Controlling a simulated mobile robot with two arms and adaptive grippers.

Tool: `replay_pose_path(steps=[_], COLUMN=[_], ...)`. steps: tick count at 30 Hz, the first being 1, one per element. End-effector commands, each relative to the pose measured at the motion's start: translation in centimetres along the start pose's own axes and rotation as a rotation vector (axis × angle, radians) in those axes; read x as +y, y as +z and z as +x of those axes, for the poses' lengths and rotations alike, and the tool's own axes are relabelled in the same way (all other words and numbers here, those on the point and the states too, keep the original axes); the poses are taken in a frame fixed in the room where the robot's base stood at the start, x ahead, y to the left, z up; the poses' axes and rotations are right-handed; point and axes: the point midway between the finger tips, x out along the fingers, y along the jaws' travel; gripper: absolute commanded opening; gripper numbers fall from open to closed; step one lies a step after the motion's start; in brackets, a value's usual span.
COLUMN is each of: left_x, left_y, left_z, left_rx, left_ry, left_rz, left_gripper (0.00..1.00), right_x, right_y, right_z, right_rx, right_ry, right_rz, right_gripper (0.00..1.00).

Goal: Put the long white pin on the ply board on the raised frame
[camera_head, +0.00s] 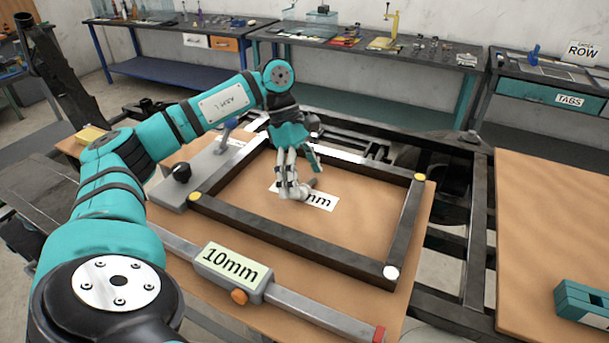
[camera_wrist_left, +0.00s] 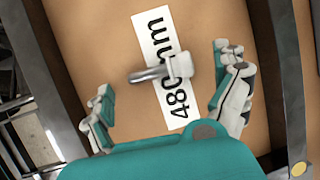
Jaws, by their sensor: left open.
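A pin (camera_wrist_left: 150,75) with a grey metal shaft and a pale, blocky head lies on its side across the white 480mm label (camera_wrist_left: 150,35). The label is on the brown ply board (camera_head: 350,205), inside the dark rectangular frame (camera_head: 290,242). In the head view the pin (camera_head: 310,183) is partly hidden by my fingers. My left gripper (camera_head: 301,182) is open and reaches down over the pin. In the left wrist view the pin lies between the spread fingers (camera_wrist_left: 168,75), with a gap on each side. My right gripper is not in view.
Yellow caps (camera_head: 194,197) and a white cap (camera_head: 391,272) mark frame corners. A measuring bar with a 10mm block (camera_head: 230,267) lies along the front. A grey plate with a black knob (camera_head: 182,172) is at the left. A teal block (camera_head: 582,302) sits on the right table.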

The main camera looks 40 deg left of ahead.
Motion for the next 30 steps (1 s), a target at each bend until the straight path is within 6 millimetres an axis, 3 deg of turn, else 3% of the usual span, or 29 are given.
replay_pose_path(steps=[4,15,20,30], left_x=[0.01,0.01,0.01,-0.05], left_y=[-0.02,0.0,0.01,0.29], left_z=[0.01,0.0,-0.02,-0.61], left_rx=[0.0,0.0,0.0,-0.001], left_ry=[0.0,0.0,0.0,0.0], left_rz=[0.0,0.0,0.001,0.002], left_gripper=[0.95,0.47,0.3,0.29], right_x=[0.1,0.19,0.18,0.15], right_y=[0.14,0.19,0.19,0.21], right_z=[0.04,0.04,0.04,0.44], right_rx=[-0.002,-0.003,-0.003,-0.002], right_ry=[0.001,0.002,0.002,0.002], right_rz=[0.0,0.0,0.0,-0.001], right_gripper=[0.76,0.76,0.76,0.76])
